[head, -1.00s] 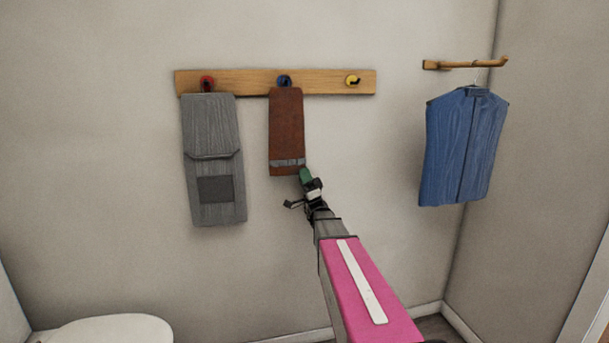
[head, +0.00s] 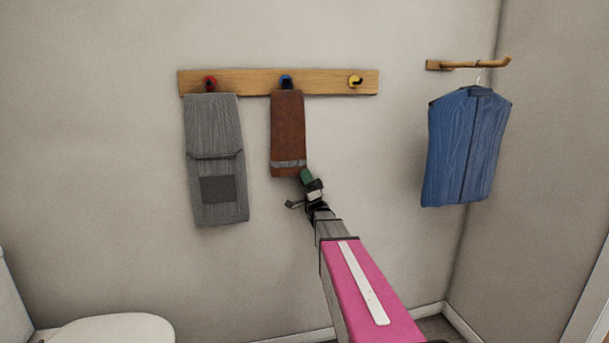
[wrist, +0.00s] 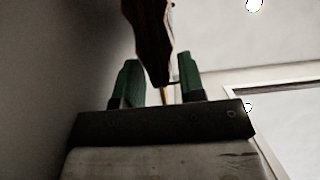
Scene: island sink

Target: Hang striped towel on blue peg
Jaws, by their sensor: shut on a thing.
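The striped towel (head: 288,130) is reddish brown with a grey band near its lower edge. It hangs flat against the wall in the head view, its top edge at the blue peg (head: 286,79). I cannot tell whether it is caught on the peg. My gripper (head: 305,177) is at the towel's lower right corner, shut on the towel. In the wrist view, the green fingers (wrist: 160,80) stand either side of the towel (wrist: 150,35), which rises between them. The blue peg is not clearly visible there.
The wooden rail (head: 330,82) also carries a red peg (head: 210,82) with a grey cloth (head: 216,160), and an empty yellow peg (head: 355,81). A blue garment (head: 468,145) hangs at right from a wooden bar (head: 468,64). A white toilet (head: 105,330) is lower left.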

